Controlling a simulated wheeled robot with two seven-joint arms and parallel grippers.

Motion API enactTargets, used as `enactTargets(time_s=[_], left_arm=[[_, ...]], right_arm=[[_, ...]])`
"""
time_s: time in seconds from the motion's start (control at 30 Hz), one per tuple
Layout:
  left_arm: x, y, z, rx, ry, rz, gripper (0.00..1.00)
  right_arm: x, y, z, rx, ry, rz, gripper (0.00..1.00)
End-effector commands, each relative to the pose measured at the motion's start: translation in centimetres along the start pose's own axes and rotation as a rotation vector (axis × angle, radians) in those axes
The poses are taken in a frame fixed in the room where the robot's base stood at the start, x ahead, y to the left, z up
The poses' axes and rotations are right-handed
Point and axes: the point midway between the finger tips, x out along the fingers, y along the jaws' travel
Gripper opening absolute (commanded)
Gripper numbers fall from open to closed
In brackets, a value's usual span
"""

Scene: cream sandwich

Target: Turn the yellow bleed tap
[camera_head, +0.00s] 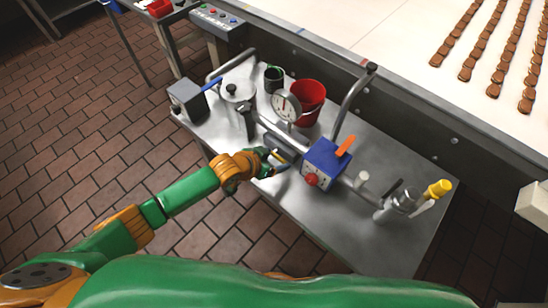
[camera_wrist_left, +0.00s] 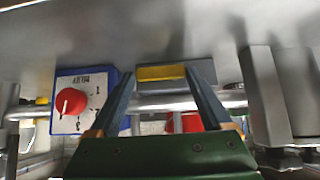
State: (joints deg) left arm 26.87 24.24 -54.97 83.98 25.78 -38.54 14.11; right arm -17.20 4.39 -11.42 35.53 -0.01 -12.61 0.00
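A small yellow bar (camera_wrist_left: 160,73), which looks like the yellow tap's handle, lies crosswise between the fingertips of my left gripper (camera_wrist_left: 158,72) in the left wrist view. The fingers stand apart on either side of it, with a thin gap at its left end; contact at the right end is unclear. In the head view my left gripper (camera_head: 268,164) is at the bench's near edge, left of the blue box, by a small yellow piece (camera_head: 281,156) that the gripper partly hides. My right gripper is out of view.
The blue box (camera_head: 325,163) with a red knob and orange lever is close right of the gripper. A gauge (camera_head: 287,106), red bucket (camera_head: 308,100) and lidded pot (camera_head: 238,92) stand behind. Another yellow cap (camera_head: 439,188) is at right. Tiled floor lies left.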

Motion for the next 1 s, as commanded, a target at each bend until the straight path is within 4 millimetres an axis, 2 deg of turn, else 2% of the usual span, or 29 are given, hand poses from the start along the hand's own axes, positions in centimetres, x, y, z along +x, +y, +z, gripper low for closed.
enactTargets(time_s=[0.03, 0.07, 0.1, 0.47, 1.0], left_arm=[[0.0, 0.0, 0.0, 0.0, 0.0, 0.0, 0.38], [0.0, 0.0, 0.0, 0.0, 0.0, 0.0, 0.3], [0.0, 0.0, 0.0, 0.0, 0.0, 0.0, 0.27], [0.0, -0.4, 0.0, -0.07, -0.001, 0.066, 0.27], [0.0, -1.4, -0.1, -0.339, 0.003, 0.336, 0.27]], right_arm=[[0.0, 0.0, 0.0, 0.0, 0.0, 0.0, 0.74], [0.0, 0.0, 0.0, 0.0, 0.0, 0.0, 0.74], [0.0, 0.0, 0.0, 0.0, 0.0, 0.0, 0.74], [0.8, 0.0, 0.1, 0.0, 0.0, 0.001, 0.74], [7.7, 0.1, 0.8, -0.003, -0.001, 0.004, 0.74]])
